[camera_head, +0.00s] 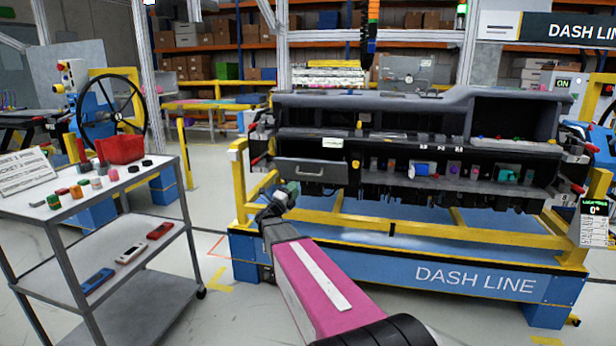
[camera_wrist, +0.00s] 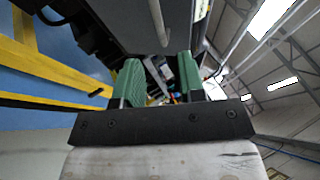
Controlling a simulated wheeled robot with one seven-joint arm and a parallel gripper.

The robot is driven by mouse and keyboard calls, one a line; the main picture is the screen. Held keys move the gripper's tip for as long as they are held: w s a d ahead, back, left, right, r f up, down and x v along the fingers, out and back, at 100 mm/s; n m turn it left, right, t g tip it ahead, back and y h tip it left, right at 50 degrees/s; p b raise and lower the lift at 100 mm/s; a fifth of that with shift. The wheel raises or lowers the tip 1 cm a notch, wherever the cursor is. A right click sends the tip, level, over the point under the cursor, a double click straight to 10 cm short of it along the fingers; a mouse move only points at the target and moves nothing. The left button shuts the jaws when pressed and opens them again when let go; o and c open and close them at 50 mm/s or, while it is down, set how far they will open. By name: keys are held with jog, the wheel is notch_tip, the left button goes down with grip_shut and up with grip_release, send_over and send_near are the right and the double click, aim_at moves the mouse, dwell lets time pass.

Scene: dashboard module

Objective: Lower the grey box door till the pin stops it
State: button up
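The grey box door (camera_head: 325,173) is in the left part of the dark dashboard module (camera_head: 400,103). It looks upright, with its face toward me. A pale bar handle (camera_head: 300,173) runs across the door; it also shows in the wrist view (camera_wrist: 159,22). My gripper (camera_head: 291,188) is just below and left of the handle in the head view. In the wrist view its two green fingers (camera_wrist: 160,78) are apart with nothing between them. The handle lies ahead of the fingertips, apart from them. I see no pin that I can make out.
A yellow rail (camera_head: 400,243) and the blue DASH LINE base (camera_head: 400,279) run below the module. Open shelves right of the door hold several small coloured parts. A grey cart (camera_head: 130,200) with a red bin (camera_head: 121,149) stands at left. Floor is clear between cart and base.

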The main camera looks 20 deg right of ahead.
jog(key=x, duration=1)
jog(key=shift+w+d, duration=0.15)
jog(key=shift+d, duration=0.1)
grip_shut()
